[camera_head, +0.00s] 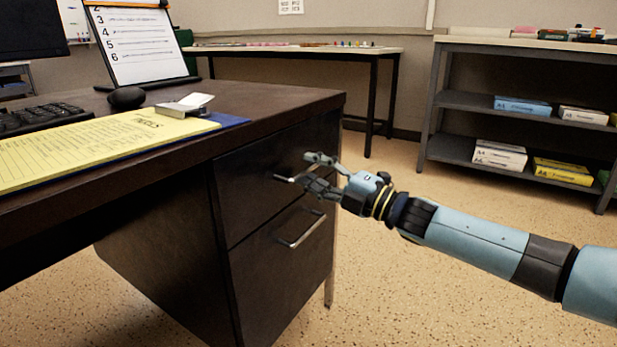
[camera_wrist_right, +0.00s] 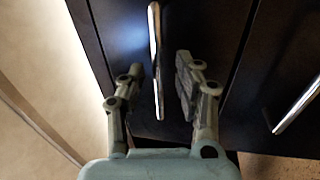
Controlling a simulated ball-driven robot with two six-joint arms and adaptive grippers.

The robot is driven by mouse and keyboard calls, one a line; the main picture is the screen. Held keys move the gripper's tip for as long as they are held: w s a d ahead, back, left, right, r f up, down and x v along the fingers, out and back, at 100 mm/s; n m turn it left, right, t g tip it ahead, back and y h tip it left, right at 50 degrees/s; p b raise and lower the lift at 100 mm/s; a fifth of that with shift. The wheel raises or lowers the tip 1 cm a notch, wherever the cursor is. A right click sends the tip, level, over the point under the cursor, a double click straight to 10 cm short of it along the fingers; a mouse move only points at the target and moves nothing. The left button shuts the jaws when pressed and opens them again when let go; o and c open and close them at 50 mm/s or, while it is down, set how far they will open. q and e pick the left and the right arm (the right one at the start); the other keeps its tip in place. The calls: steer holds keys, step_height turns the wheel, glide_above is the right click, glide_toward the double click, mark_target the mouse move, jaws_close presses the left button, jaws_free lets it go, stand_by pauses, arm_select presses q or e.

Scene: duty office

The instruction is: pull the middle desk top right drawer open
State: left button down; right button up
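The dark wooden desk (camera_head: 160,190) stands at the left, with two drawers on its right end. The top drawer (camera_head: 240,182) looks closed, its front flush with the desk. Its metal bar handle (camera_head: 284,179) is partly hidden by my right gripper (camera_head: 306,172). In the right wrist view the handle (camera_wrist_right: 155,60) runs between the two spread fingers of the gripper (camera_wrist_right: 158,92), with a gap visible on the right side. The gripper is open. The lower drawer (camera_head: 285,265) has its own bar handle (camera_head: 302,229), which also shows in the wrist view (camera_wrist_right: 297,104). My left gripper is not in view.
A yellow pad (camera_head: 95,148), a keyboard (camera_head: 40,117), a mouse (camera_head: 127,97) and a board on a stand (camera_head: 138,45) are on the desktop. A grey shelf (camera_head: 465,102) stands at the back right. The speckled floor (camera_head: 430,290) right of the desk is clear.

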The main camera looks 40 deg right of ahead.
steer(key=shift+w+a+r, duration=0.1)
steer(key=shift+w+a, duration=0.05)
steer(key=shift+w, duration=0.3)
steer(key=shift+c, duration=0.4)
jaws_close()
